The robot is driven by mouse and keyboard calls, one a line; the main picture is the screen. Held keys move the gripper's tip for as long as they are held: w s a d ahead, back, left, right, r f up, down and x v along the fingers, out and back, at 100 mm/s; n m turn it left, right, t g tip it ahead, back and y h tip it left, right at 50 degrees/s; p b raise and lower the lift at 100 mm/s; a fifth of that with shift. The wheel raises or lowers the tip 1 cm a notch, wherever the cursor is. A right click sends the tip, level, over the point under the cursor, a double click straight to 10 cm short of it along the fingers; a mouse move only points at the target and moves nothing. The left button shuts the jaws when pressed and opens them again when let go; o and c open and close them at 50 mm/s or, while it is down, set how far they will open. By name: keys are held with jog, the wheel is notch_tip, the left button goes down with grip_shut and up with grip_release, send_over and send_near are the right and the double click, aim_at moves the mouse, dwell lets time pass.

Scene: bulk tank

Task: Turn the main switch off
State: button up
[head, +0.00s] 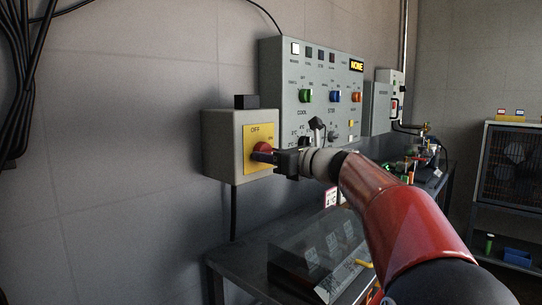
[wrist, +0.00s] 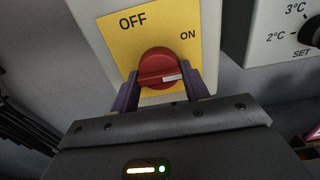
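The main switch is a grey box (head: 223,140) on the wall with a yellow plate (wrist: 113,38) marked OFF at upper left and ON at right. Its round red knob (wrist: 158,66) has a raised grip bar lying nearly level. The bar's white mark sits at its right end, below the ON label. The knob also shows in the head view (head: 267,149), partly hidden by my gripper. My gripper (wrist: 160,78) faces the plate, its purple fingers at the left and right sides of the knob. They appear closed against the ends of the bar.
A large grey control panel (head: 286,120) with lamps and coloured knobs is just right of the switch. A metal table (head: 233,262) with a clear-topped box (head: 318,252) stands below. A fan unit (head: 512,165) is at far right. The wall left of the switch is mostly clear.

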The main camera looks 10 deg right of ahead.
jog(key=shift+c, duration=1.3)
jog(key=shift+w+d+n+b, duration=0.1)
jog(key=shift+n+b, duration=5.05)
jog(key=shift+n, duration=3.85)
